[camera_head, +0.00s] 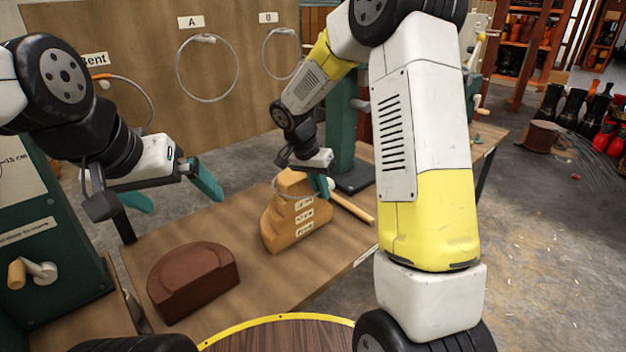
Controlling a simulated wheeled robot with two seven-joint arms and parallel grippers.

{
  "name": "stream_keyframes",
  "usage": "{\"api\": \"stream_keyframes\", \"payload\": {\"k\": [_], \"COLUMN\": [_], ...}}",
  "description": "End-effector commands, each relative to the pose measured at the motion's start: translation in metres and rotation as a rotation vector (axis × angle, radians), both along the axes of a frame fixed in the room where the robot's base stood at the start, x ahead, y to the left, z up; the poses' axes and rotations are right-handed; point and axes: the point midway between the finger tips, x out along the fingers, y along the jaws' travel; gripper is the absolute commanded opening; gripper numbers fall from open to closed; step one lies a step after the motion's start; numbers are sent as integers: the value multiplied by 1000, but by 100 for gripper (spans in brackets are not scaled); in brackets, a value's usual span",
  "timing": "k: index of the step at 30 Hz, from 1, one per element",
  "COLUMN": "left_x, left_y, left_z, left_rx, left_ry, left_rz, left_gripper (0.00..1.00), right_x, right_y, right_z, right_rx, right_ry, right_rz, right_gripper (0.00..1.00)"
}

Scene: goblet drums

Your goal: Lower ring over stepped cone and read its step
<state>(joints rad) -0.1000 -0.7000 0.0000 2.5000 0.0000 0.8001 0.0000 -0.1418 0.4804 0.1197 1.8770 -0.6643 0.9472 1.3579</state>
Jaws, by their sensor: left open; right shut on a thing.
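The stepped cone (277,229) is a tan wooden block with several small white labels on its steps, standing upright on the workbench. My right gripper (322,186) is beside its upper right side, shut on a thin grey ring (275,188). Part of the ring shows as a curve at the cone's upper left; the gripper and cone hide the rest. I cannot tell whether it touches a step, and the labels are too small to read. My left gripper (177,198) is open and empty, in the air left of the cone.
A dark brown stepped block (192,283) lies on the workbench (260,288) at front left. Wire rings labelled A (236,84) and B (264,58) hang on the back board (150,45); another hangs by "Bent". A wooden handle (353,209) lies right of the cone. Green posts flank the bench.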

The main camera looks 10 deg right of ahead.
Motion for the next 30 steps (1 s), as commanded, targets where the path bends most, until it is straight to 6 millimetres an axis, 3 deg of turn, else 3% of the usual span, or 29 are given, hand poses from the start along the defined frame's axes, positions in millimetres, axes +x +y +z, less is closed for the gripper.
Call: {"api": "stream_keyframes", "payload": {"k": [11, 30], "left_x": [0, 0], "left_y": [0, 0], "left_z": [0, 0], "left_rx": [0, 0], "left_ry": [0, 0], "left_rz": [0, 0], "left_gripper": [100, 100], "right_x": [0, 0], "right_y": [0, 0], "right_z": [-2, -27], "right_rx": [0, -1], "right_ry": [0, 1], "right_rz": [0, 0], "right_gripper": [0, 0]}}
